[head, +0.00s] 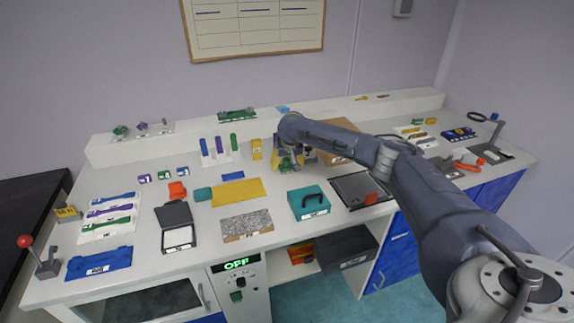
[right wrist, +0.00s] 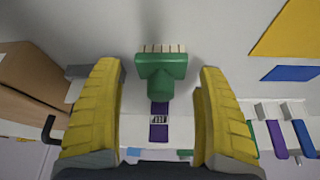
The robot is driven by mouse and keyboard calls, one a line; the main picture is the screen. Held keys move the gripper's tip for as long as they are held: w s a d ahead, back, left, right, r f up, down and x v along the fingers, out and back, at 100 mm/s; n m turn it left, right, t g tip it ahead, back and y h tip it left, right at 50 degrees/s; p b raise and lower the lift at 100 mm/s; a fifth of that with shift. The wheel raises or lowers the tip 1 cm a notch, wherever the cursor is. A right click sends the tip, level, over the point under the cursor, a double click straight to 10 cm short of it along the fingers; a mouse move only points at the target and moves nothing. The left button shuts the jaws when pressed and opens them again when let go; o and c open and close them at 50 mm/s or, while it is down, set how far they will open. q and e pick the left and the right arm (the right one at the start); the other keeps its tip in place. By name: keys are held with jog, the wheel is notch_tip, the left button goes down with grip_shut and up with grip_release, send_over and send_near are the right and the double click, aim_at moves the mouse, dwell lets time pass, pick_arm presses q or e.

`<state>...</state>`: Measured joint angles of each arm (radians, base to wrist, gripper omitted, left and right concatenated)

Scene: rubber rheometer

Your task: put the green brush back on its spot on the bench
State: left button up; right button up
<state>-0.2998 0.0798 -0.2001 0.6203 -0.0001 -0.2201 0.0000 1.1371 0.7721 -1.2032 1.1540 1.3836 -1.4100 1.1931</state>
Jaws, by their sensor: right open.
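The green brush (right wrist: 162,72) with pale bristles shows in the right wrist view, between the fingers of my right gripper (right wrist: 161,68). The yellow fingers are apart, with a gap on each side of the brush. A purple and white label strip (right wrist: 158,131) is seen just below the brush in that view. In the head view my right gripper (head: 288,158) is low over the back middle of the bench (head: 150,215). I cannot pick out the brush there, as the gripper and arm cover that area. My left gripper is not in view.
A cardboard box (head: 338,151) stands close to the right of the gripper. Coloured upright tools (head: 219,147) stand to its left. A yellow mat (head: 238,192), a teal case (head: 308,203) and a dark flat device (head: 360,190) lie in front.

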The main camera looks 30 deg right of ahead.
jog(key=v, duration=1.1)
jog(key=shift+r, duration=0.25)
jog(key=shift+s, duration=0.15)
dwell(0.9)
